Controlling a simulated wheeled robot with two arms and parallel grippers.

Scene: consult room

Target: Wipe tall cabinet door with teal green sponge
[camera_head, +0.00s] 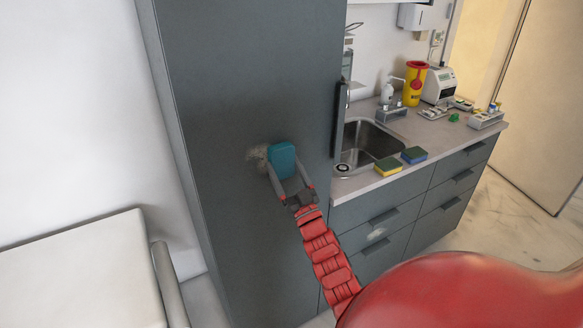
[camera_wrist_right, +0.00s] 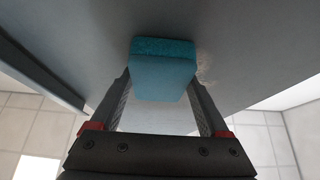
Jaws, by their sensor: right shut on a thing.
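The tall cabinet door (camera_head: 250,75) is a dark grey upright panel in the middle of the head view. A pale smudge (camera_head: 257,156) shows on it just left of the sponge. My right gripper (camera_head: 289,178) is shut on the teal green sponge (camera_head: 283,158) and holds it at the door face beside the smudge. In the right wrist view the sponge (camera_wrist_right: 163,75) sits between the fingers, its darker scrub side toward the door (camera_wrist_right: 235,45); it appears to touch the door. The smudge (camera_wrist_right: 205,68) shows there right of the sponge. My left gripper is not in view.
A counter with a sink (camera_head: 365,145) stands right of the cabinet, with two sponges (camera_head: 388,166) at its front edge. A yellow container (camera_head: 414,84) stands behind. A vertical door handle (camera_head: 340,115) sticks out. A padded couch (camera_head: 85,275) stands at lower left.

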